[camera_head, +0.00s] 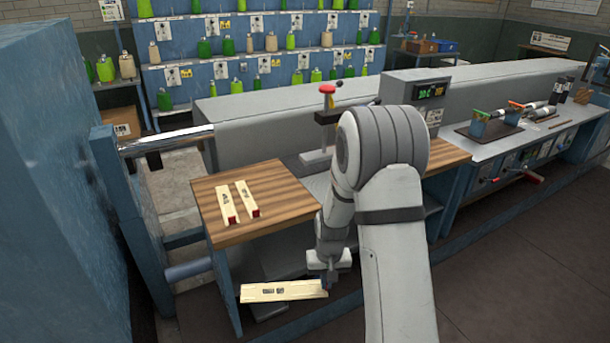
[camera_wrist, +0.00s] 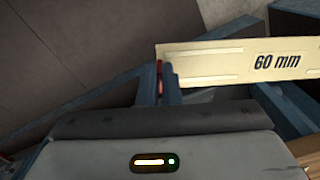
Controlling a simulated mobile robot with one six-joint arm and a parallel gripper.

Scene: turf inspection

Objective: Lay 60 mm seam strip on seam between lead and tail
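A pale cream strip marked "60 mm" (camera_wrist: 275,62) extends to the right from my gripper (camera_wrist: 168,85) in the wrist view. In the head view the same strip (camera_head: 280,291) is held nearly level, low in front of the wooden table, with its right end at my gripper (camera_head: 328,283). My gripper appears shut on that end. Two similar pale strips with red ends, a left one (camera_head: 225,204) and a right one (camera_head: 246,200), lie side by side on the table. I cannot make out the seam, the lead or the tail in either view.
The wooden table (camera_head: 270,217) stands just behind the held strip. A blue frame (camera_head: 130,215) with a shiny roller (camera_head: 165,139) is to the left. A red-topped post (camera_head: 327,125) stands behind my arm. Open floor (camera_head: 510,235) lies to the right.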

